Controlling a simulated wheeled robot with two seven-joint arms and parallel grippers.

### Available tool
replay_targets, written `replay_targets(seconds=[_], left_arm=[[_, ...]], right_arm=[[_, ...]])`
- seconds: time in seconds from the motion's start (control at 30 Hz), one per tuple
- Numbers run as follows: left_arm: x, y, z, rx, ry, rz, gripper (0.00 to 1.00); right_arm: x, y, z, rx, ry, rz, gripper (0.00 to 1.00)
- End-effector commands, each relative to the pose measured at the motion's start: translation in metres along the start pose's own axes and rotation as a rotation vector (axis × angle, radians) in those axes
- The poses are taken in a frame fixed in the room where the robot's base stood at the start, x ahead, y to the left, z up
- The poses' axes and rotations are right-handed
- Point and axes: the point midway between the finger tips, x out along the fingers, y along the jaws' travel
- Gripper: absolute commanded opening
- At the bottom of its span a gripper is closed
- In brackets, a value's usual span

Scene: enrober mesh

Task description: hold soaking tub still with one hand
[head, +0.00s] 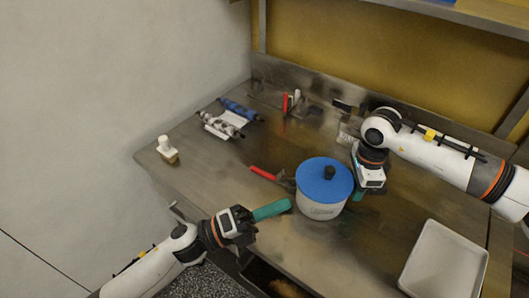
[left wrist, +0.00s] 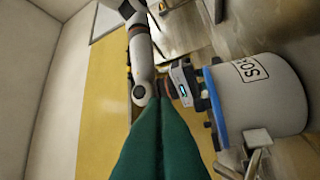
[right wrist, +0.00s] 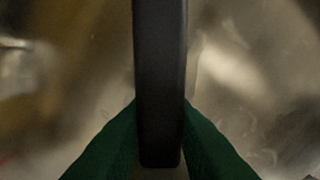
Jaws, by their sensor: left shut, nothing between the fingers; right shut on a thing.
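The soaking tub (head: 322,211) is a white round pot with a blue lid (head: 318,180) and a black knob. It stands upright on the steel bench; its lettered wall also shows in the left wrist view (left wrist: 262,98). My right gripper (head: 358,194) is at the tub's right side, shut on a dark upright bar (right wrist: 160,80). The bar looks like a tub handle, but the head view hides the grip. My left gripper (head: 287,205) is shut and empty, its green fingers pointing at the tub's left side, apparently just short of it.
A red-handled clamp (head: 264,174) sits just left of the tub. A white tray (head: 443,262) lies at the front right. Rollers on a white sheet (head: 226,124), a white-topped bottle (head: 166,149) and another red-handled tool (head: 286,102) are farther back. The bench's left middle is clear.

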Motion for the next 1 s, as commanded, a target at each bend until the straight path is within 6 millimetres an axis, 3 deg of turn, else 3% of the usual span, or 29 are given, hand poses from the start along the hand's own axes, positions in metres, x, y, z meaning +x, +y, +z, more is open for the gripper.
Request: replay_targets(seconds=[0.03,0.1,0.23,0.4,0.57,0.77,1.0], left_arm=[[0.021,0.013,0.001,0.112,-0.084,0.054,0.00],[0.042,0.027,0.010,0.262,-0.203,0.121,0.00],[0.073,0.046,0.030,0.538,-0.429,0.239,0.00],[0.096,0.056,0.053,0.894,-0.746,0.387,0.00],[0.103,0.052,0.060,1.209,-1.075,0.507,0.00],[0.100,0.040,0.036,1.544,-1.547,0.612,0.00],[0.094,0.048,-0.040,1.773,-2.186,0.614,0.00]], right_arm=[[-0.001,0.000,0.000,0.000,0.001,0.001,0.00],[-0.001,0.000,0.000,0.000,0.001,0.001,0.00],[-0.001,0.000,0.000,0.001,0.000,0.002,0.00],[-0.001,0.001,0.000,0.001,0.000,0.002,0.00],[-0.001,0.000,0.000,0.001,0.000,0.002,0.00],[-0.001,0.000,0.000,0.001,0.000,0.001,0.00],[0.000,0.000,0.000,0.001,0.000,0.001,0.00]])
